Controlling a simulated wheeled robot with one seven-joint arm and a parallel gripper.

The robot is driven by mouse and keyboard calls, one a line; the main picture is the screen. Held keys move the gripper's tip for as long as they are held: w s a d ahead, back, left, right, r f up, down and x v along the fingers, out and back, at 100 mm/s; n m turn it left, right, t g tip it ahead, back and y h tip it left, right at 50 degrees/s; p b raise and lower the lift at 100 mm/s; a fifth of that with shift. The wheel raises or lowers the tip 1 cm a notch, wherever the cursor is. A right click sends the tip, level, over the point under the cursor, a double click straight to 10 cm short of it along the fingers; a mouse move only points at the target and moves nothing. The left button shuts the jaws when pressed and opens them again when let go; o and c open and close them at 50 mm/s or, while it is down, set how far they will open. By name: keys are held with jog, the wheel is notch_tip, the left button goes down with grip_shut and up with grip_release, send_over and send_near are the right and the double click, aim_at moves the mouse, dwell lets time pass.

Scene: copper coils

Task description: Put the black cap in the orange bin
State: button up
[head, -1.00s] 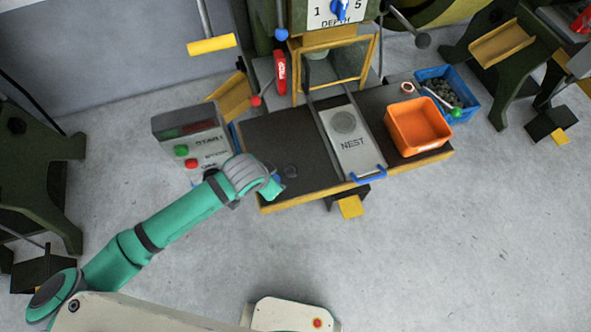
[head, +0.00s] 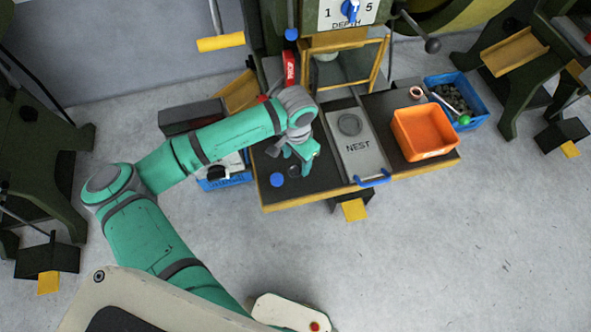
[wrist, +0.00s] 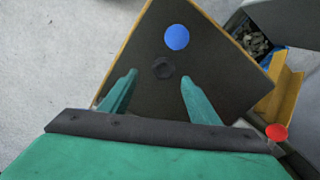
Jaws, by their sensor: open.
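The black cap (head: 293,171) is a small dark disc lying on the dark left part of the bench top, hard to make out against it. In the wrist view the black cap (wrist: 163,67) shows whole, just beyond and between my fingertips. My gripper (head: 301,158) is open and empty, pointing down above the bench close to the cap; the wrist view shows its two green fingers (wrist: 159,77) spread apart. The orange bin (head: 430,154) stands on the right part of the bench, and its visible inside looks empty.
A blue disc (head: 277,180) lies beside the cap; it also shows in the wrist view (wrist: 176,37). The grey NEST plate (head: 360,165) with a blue handle (head: 373,179) lies between cap and bin. A blue crate (head: 471,88) and copper ring (head: 416,92) are at right.

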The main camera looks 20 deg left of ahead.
aim_at(294, 170)
jog(key=shift+w+a+f, duration=0.1)
jog(key=shift+a+f, duration=0.1)
jog(key=shift+f, duration=1.3)
jog(key=shift+a+f, duration=0.15)
jog(key=shift+f, duration=1.3)
jog(key=c, duration=1.2)
jog(key=shift+c, duration=0.2)
jog(key=shift+r, duration=0.15)
